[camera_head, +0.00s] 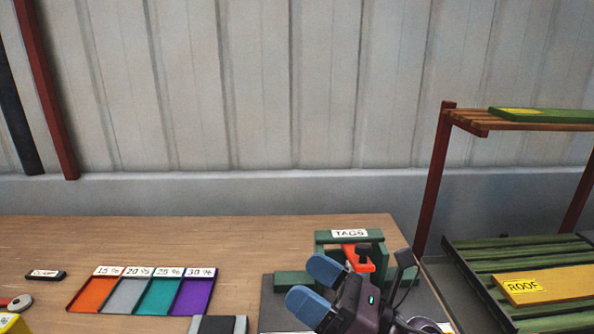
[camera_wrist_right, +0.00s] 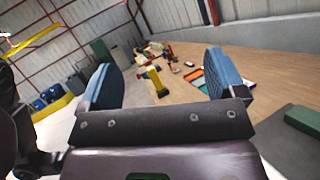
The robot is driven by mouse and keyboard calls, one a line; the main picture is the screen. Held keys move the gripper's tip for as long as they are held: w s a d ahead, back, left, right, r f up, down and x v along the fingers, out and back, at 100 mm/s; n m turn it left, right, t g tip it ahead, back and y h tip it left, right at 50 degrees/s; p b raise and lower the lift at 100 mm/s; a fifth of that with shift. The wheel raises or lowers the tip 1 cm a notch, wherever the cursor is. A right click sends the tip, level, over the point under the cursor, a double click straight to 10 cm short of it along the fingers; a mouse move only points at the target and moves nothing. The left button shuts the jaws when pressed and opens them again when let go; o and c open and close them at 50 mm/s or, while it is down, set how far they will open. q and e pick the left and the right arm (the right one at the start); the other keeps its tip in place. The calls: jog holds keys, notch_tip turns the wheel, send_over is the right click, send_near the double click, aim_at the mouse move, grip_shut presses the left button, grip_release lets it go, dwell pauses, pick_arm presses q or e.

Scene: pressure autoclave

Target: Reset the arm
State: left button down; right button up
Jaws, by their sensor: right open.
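My right gripper (camera_head: 316,286) is at the lower right of the head view, above the right end of the table. Its two blue fingers are apart with nothing between them. It also shows in the right wrist view (camera_wrist_right: 158,85), with a blue pad at each side and open space between them. Behind it in the head view stands a green holder (camera_head: 325,240) labelled "TAGS", with a red piece (camera_head: 357,258) in it, partly covered by my gripper. My left gripper does not show in the head view.
The wooden table (camera_head: 200,240) carries orange, grey, teal (camera_head: 160,294) and purple trays marked with percentages, and a small black labelled piece (camera_head: 45,275). At right stands a slatted rack (camera_head: 437,180) with a yellow "ROOF" board (camera_head: 545,285). The table's back middle is clear.

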jog(key=w+d+f+m+t+h, duration=0.2)
jog(key=d+m+t+h, duration=0.45)
jog(key=m, duration=0.45)
jog(key=w+d+f+m+t+h, duration=0.2)
jog(key=d+m+t+h, duration=0.3)
jog(key=m+h, duration=0.5)
jog(key=s+d+f+m+g+h, duration=0.4)
jog(key=d+f+m, duration=0.4)
jog(key=m, duration=0.4)
jog(key=s+d+f+m+g, duration=0.3)
jog(key=s+f+m+g, duration=0.4)
jog(key=s, duration=0.3)
jog(key=s+d+f+m+g, duration=0.3)
jog(key=s+f+m+g, duration=0.35)
jog(key=s, duration=0.35)
jog(key=w+f+n+t, duration=0.1)
jog(key=w+f+t, duration=0.7)
jog(key=f, duration=0.3)
jog(key=shift+w, duration=0.15)
jog(key=shift+a+n, duration=0.1)
jog(key=shift+n, duration=0.15)
